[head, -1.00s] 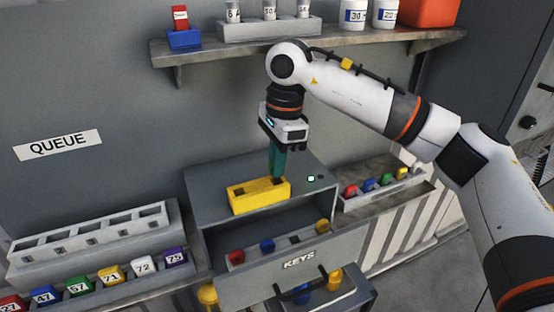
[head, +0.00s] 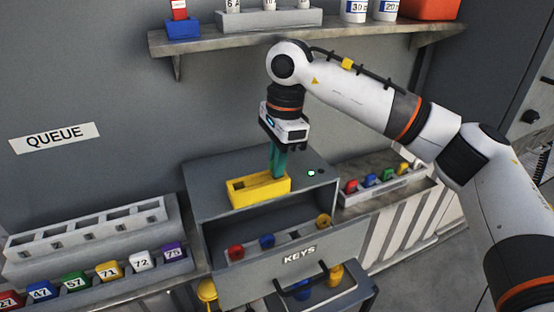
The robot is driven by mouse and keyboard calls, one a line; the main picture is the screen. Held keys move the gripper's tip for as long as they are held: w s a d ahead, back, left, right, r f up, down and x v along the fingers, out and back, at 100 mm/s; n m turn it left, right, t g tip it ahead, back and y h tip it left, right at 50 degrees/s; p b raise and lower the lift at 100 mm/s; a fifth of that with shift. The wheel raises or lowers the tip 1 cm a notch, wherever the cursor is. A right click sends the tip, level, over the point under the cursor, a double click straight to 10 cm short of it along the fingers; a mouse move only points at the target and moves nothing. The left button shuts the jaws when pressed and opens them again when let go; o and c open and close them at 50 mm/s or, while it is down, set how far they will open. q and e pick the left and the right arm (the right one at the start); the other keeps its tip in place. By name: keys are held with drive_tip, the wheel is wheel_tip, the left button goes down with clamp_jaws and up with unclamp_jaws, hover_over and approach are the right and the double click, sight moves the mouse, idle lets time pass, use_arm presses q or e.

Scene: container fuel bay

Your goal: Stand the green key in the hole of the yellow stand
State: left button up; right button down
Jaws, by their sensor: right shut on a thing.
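The yellow stand (head: 258,198) sits on top of the grey cabinet, near its front edge, with a dark opening in the left of its top. My right gripper (head: 279,172) points down over the right part of the stand, its teal fingers closed. It is shut on what I take to be the green key, which I cannot pick out from the fingers. The key's lower end is hidden at the stand, so I cannot tell whether it is in a hole. My left gripper is not in view.
The KEYS drawer (head: 299,254) is open below, with red, blue and yellow keys and a gap between. A rack of coloured keys (head: 390,184) stands to the right. Numbered blocks (head: 109,271) stand at left. A shelf (head: 330,38) with containers hangs above.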

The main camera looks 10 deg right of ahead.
drive_tip(key=c, duration=1.4)
unclamp_jaws()
drive_tip(key=shift+o, duration=0.2)
wheel_tip(320, 180, up, 10)
drive_tip(key=p, duration=0.6)
drive_tip(key=shift+r, duration=0.1)
